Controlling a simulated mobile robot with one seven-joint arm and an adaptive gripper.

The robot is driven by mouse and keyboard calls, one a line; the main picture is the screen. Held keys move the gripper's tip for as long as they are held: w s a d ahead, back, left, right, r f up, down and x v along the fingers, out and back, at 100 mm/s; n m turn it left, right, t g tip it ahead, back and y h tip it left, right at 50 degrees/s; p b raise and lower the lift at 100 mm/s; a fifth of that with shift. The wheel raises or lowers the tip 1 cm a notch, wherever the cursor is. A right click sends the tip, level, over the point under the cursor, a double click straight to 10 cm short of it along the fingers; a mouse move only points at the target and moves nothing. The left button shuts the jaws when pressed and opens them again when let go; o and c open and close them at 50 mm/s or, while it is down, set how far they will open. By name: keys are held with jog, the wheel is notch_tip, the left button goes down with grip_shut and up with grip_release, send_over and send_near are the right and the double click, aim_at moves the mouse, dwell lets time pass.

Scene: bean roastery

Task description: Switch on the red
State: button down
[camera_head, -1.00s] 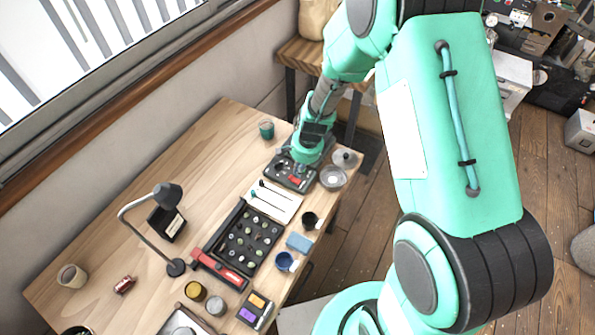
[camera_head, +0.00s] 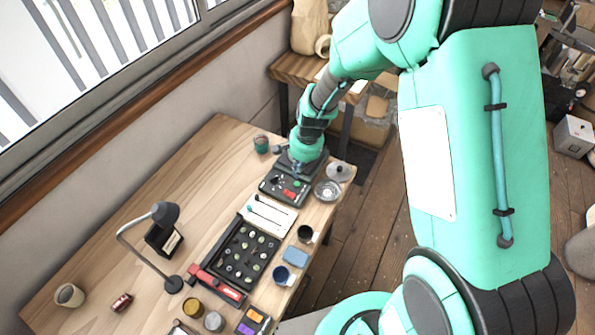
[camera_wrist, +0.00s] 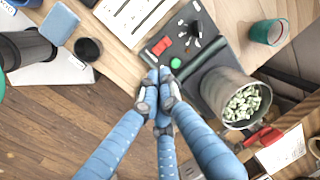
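A dark panel (camera_head: 273,184) lies on the far end of the wooden table, with a red switch-like part (camera_head: 289,193) on it. In the wrist view the red part (camera_wrist: 161,46) sits beside a green round button (camera_wrist: 175,63) and small metal levers (camera_wrist: 195,32). Whether the red part is on or off I cannot tell. My gripper (camera_head: 297,174) is over the panel's far side. In the wrist view my gripper (camera_wrist: 160,88) has its blue fingers drawn together at the tips, with nothing seen between them. The tips appear just short of the green button; contact cannot be told.
A container of pale green beans (camera_wrist: 243,103) stands right of my fingers in the wrist view. A metal dish (camera_head: 327,190), a green cup (camera_head: 262,144), a white tray (camera_head: 270,214), a black cup (camera_head: 305,234) and a blue block (camera_head: 295,257) are near the panel.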

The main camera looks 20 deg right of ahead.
aim_at(287, 193)
jog(key=shift+w+a+r, duration=0.35)
jog(key=shift+w+a, duration=0.05)
jog(key=shift+a, duration=0.15)
jog(key=shift+f, duration=0.1)
jog(key=f+b, duration=0.1)
jog(key=f, duration=0.3)
jog(key=w+a+f+b, duration=0.1)
jog(key=f, duration=0.4)
jog(key=f+b, duration=0.1)
jog(key=f, duration=0.3)
jog(key=shift+w+a+f+b, duration=0.25)
jog(key=shift+w+a+b, duration=0.1)
jog(key=shift+b, duration=0.05)
jog(key=shift+f, duration=0.1)
